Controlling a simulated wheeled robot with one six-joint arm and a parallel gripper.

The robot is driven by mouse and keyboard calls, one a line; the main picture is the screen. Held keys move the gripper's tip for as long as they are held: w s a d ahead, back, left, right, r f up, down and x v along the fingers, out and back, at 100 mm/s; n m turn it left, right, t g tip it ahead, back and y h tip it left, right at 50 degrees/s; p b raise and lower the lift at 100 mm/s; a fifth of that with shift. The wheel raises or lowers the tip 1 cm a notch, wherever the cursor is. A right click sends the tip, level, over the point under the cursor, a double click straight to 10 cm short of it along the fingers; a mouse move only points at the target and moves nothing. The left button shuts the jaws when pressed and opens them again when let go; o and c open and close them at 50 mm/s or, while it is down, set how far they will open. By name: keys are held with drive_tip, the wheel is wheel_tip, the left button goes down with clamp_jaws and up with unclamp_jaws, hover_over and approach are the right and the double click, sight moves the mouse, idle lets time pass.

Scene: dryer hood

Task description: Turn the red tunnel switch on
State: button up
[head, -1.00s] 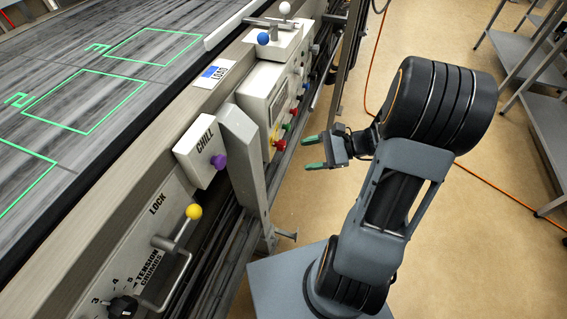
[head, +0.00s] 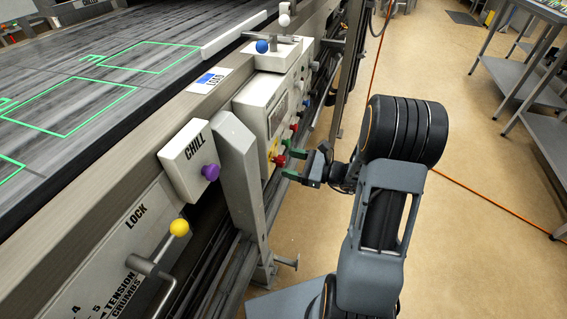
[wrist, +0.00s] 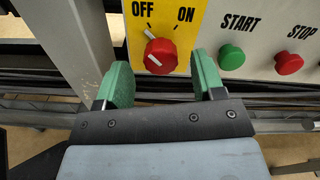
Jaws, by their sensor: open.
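The red rotary switch (wrist: 160,56) sits on a yellow plate (wrist: 184,14) marked OFF and ON in the wrist view. Its white pointer line leans up and left, toward OFF. In the head view the red switch (head: 279,160) shows on the side panel. My gripper (wrist: 163,84) is open, with one green finger below left and one below right of the switch. The fingertips look close to the switch; I cannot tell whether they touch it. In the head view my gripper (head: 291,159) is at the panel's front, right of the switch.
A green START button (wrist: 231,57) and a red STOP button (wrist: 288,63) are right of the switch. A grey upright post (head: 240,170) stands left of it. The CHILL box with a purple knob (head: 210,172) and a yellow-balled lever (head: 179,227) are nearer. Open floor lies right.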

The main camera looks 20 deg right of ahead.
sight(281, 161)
drive_tip(key=shift+x, duration=1.45)
drive_tip(key=c, duration=0.9)
